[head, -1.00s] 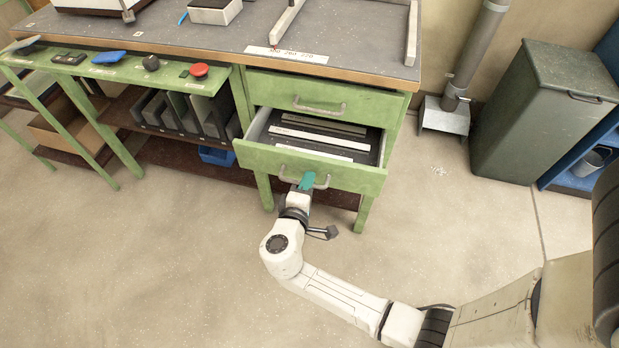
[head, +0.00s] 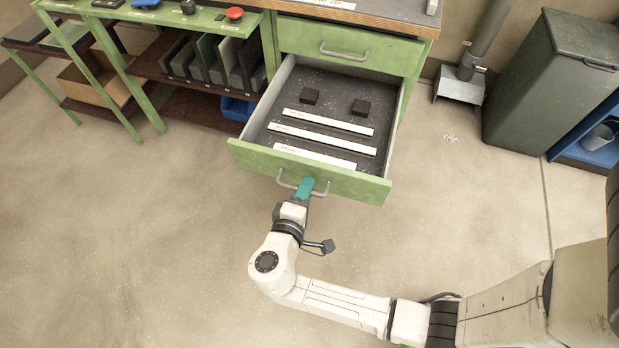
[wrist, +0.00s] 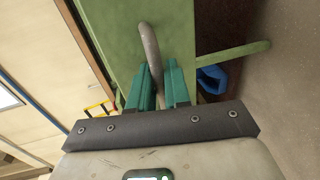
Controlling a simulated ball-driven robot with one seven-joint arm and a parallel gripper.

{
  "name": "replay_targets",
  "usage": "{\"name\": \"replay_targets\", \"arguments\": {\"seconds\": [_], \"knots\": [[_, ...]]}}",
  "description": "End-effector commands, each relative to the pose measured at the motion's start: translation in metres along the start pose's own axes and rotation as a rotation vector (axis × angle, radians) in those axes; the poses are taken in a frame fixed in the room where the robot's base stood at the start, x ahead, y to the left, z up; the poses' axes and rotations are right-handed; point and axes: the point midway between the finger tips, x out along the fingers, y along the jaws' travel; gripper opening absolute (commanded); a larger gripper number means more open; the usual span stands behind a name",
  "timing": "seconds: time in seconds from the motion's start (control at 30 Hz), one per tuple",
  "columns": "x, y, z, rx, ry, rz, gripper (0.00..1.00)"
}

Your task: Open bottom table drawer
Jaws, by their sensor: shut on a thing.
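The bottom table drawer (head: 375,189) has a green front and is pulled far out from the bench. White labelled strips (head: 318,142) and two small dark blocks (head: 360,106) lie on its dark floor. My gripper (head: 305,187) is at the drawer's grey bar handle (head: 283,178), its teal fingers shut around the middle of the bar. In the wrist view, the handle (wrist: 149,45) passes between the two teal fingers (wrist: 158,90). The fingers hide the gripped part of the handle.
The shut top drawer (head: 345,48) sits above. A green side table (head: 130,75) with several dark dividers stands at left. A grey-green bin (head: 545,85) and a pipe on a metal foot (head: 460,86) stand at right. The floor in front is clear.

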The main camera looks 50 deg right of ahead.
Motion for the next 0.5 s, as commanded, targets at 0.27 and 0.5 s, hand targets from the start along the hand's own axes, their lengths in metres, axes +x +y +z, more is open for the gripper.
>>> {"name": "replay_targets", "arguments": {"seconds": [0.27,0.5], "knots": [[-0.0052,-0.0025,0.0009,-0.002,-0.002,-0.002,0.00],[-0.0049,-0.0024,0.0009,-0.002,-0.002,-0.002,0.19]]}}
